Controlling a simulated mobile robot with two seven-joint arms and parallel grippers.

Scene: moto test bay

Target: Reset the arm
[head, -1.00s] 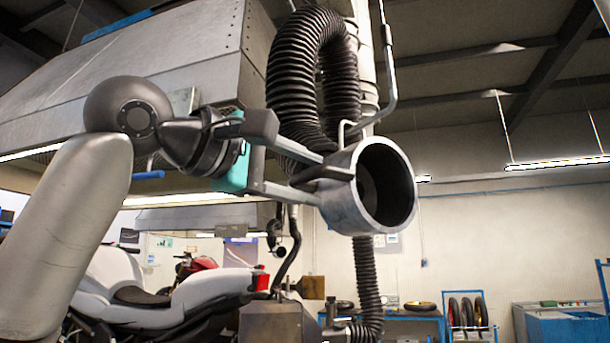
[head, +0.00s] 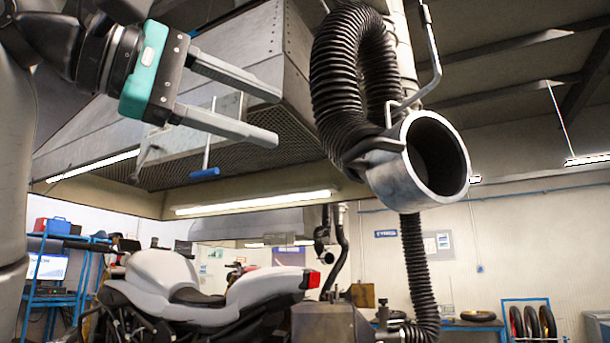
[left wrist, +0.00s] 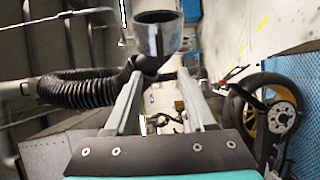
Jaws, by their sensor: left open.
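My left gripper (head: 278,118) is at the upper left of the head view, open, with nothing between its two fingers. The grey exhaust nozzle (head: 400,180) hangs to its right, clear of the fingertips, with its round dark mouth facing right and towards me. The nozzle is on a black ribbed hose (head: 334,72). In the left wrist view the nozzle (left wrist: 158,38) shows beyond the open fingers (left wrist: 158,90). My right gripper is in neither view.
A large metal hood (head: 235,50) hangs behind the left arm, with a blue-handled bar (head: 205,173) below it. A white and grey motorcycle (head: 165,275) stands below. A metal box (head: 325,323) stands to its right. Open air lies between gripper and nozzle.

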